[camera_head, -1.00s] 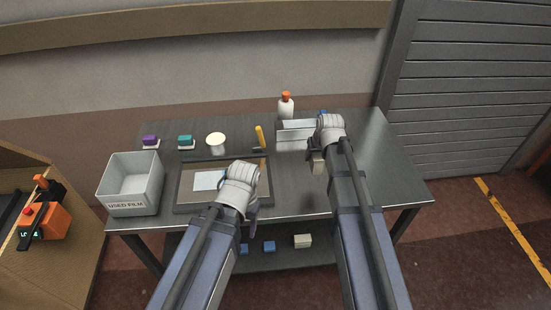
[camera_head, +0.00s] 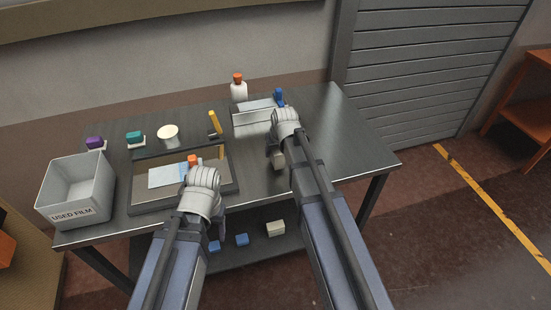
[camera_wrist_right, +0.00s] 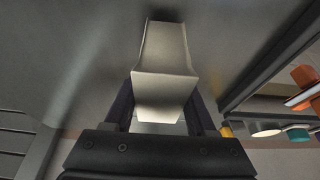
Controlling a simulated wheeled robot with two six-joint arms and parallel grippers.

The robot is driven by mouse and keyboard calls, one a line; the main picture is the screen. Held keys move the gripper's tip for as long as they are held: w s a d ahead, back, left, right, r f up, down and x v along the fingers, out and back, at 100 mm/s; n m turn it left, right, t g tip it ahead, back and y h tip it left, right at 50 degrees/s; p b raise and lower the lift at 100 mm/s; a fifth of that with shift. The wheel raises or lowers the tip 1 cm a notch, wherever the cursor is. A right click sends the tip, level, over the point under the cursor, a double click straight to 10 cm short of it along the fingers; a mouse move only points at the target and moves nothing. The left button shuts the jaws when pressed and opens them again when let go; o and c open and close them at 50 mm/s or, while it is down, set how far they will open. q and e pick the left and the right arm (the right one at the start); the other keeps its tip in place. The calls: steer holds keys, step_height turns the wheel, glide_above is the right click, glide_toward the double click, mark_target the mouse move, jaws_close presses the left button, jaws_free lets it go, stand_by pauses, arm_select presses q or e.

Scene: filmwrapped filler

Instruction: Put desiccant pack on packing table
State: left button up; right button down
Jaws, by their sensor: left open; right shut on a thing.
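The desiccant pack, seemingly the pale beige block (camera_wrist_right: 165,75), is between the fingers of my right gripper (camera_wrist_right: 160,115) in the right wrist view, and the gripper is shut on it. In the head view the pack (camera_head: 279,160) shows just below my right gripper (camera_head: 275,150), over the right part of the grey metal packing table (camera_head: 345,140). I cannot tell whether the pack touches the tabletop. My left gripper (camera_head: 218,222) is open near the table's front edge, in front of the dark-framed tray; its fingers are mostly hidden by its wrist.
A bin marked USED FILM (camera_head: 75,190) stands at the left. The table's right end is clear.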

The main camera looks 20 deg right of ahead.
arm_select(q)
steer(key=shift+f+b, duration=0.3)
steer(key=shift+f, duration=0.5)
arm_select(e)
steer(key=shift+f, duration=0.75)
steer(key=shift+f, duration=0.2)
arm_select(q)
steer(key=shift+f, duration=0.1)
arm_select(e)
steer(key=shift+c, duration=1.1)
jaws_free()
steer(key=shift+r, duration=0.2)
steer(key=p+v, duration=1.1)
steer(key=v, duration=0.1)
arm_select(q)
step_height(320, 180, up, 11)
arm_select(e)
steer(key=s+a+n+g, duration=0.1)
steer(key=s+a+g, duration=0.1)
steer(key=s+a, duration=0.4)
steer(key=s+a+f+n+g+h, duration=0.1)
steer(key=s+a, duration=0.6)
steer(key=s, duration=0.7)
steer(key=shift+s+f+n+g+h, duration=0.3)
steer(key=shift+n+g, duration=0.4)
steer(key=shift+g, duration=0.2)
steer(key=shift+w+a, duration=0.1)
